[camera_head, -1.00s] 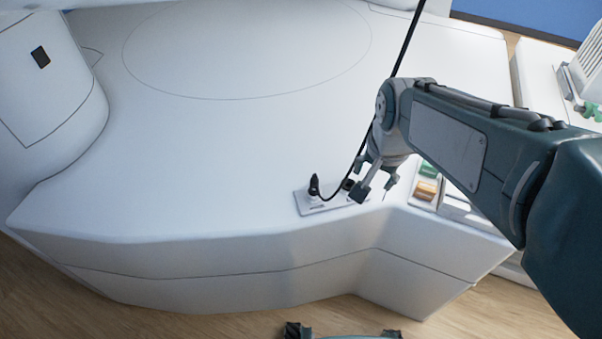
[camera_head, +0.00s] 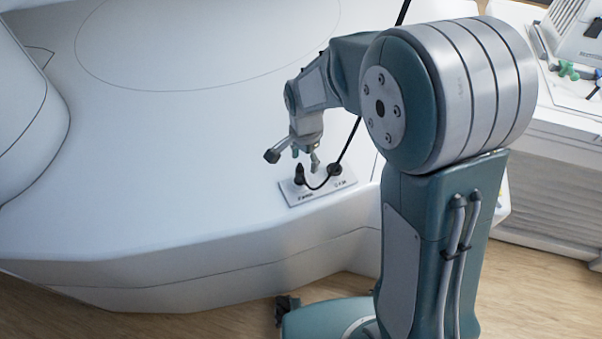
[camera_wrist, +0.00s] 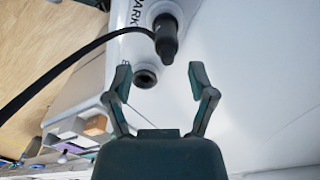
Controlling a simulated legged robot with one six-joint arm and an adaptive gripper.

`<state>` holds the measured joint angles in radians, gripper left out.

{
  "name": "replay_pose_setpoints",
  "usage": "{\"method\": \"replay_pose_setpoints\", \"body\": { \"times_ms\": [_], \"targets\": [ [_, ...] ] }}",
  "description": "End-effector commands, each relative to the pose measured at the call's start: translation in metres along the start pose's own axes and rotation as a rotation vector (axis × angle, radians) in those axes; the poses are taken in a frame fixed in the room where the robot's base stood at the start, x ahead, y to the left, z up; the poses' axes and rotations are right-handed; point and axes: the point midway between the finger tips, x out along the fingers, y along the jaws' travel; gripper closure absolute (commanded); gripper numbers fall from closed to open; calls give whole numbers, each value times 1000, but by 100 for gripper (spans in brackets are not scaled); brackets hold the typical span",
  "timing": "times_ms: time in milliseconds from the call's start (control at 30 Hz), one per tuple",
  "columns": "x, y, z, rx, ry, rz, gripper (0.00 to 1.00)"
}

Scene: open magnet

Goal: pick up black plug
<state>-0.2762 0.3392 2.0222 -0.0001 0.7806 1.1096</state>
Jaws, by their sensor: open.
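The black plug (camera_head: 299,174) stands upright on a small white panel (camera_head: 318,189) with printed labels, near the front edge of the white surface. A black cable curves from it. In the wrist view the plug (camera_wrist: 166,40) is beyond the fingertips, slightly right of the middle, touching neither finger. A round dark socket (camera_wrist: 147,77) shows beside it, nearer the left finger; in the head view it is at the right of the panel (camera_head: 335,169). My gripper (camera_head: 294,160) is open and empty just above and behind the plug; its two fingers are apart in the wrist view (camera_wrist: 160,78).
The cable (camera_head: 349,140) runs up to the right behind my arm. A grey device with green parts (camera_head: 568,70) stands on a white cabinet at the right. The broad white surface (camera_head: 180,130) left of the panel is clear.

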Motion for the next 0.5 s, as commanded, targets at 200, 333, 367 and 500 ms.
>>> {"method": "replay_pose_setpoints", "body": {
  "times_ms": [200,333,367,500],
  "targets": [
    [23,-2,4,-3,-2,5,28],
    [43,-5,6,-2,-2,3,28],
    [47,-5,6,-2,-2,2,28],
    [55,-4,5,-2,-1,-1,28]
  ]
}}
